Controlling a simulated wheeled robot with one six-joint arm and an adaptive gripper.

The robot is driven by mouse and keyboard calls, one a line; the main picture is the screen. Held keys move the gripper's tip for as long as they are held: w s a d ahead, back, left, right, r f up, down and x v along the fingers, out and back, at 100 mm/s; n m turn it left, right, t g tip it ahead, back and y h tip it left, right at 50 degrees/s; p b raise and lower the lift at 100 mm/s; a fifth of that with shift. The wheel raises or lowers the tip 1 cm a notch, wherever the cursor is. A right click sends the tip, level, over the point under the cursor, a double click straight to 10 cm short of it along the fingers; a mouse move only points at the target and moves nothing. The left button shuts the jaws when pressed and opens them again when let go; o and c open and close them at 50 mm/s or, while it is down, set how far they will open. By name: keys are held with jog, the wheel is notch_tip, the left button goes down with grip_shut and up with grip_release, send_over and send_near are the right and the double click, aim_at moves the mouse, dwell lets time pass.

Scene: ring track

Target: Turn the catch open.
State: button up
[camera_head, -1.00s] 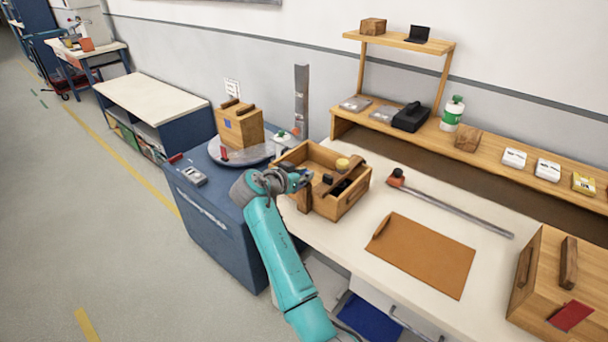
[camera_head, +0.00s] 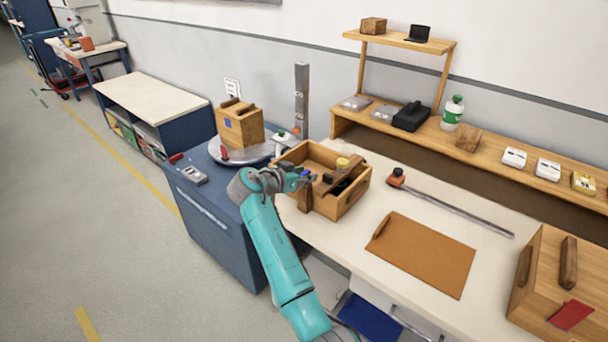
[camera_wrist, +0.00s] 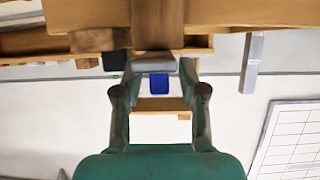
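My gripper (camera_head: 302,180) is at the left side of an open wooden tote (camera_head: 352,202), close to an upright dark wooden piece (camera_head: 304,200) there. I cannot tell whether they touch. In the wrist view my gripper (camera_wrist: 159,68) has its fingers apart. A wooden piece (camera_wrist: 157,24) and a grey block (camera_wrist: 152,66) lie in line with the gap. A blue patch (camera_wrist: 159,84) shows between the fingers. A wooden box (camera_head: 239,128) with a blue mark stands on a round turntable (camera_head: 262,152), with a red piece (camera_head: 224,152) at its front. I cannot tell which part is the catch.
A brown board (camera_head: 425,256) lies on the white bench, with a red-and-black-ended rod (camera_head: 455,208) behind it. A large wooden box (camera_head: 560,275) stands at right. An upright metal post (camera_head: 301,100) is behind the turntable. A shelf (camera_head: 490,160) with small items runs along the wall.

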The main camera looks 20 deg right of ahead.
jog(key=v, duration=1.2)
dwell(0.3)
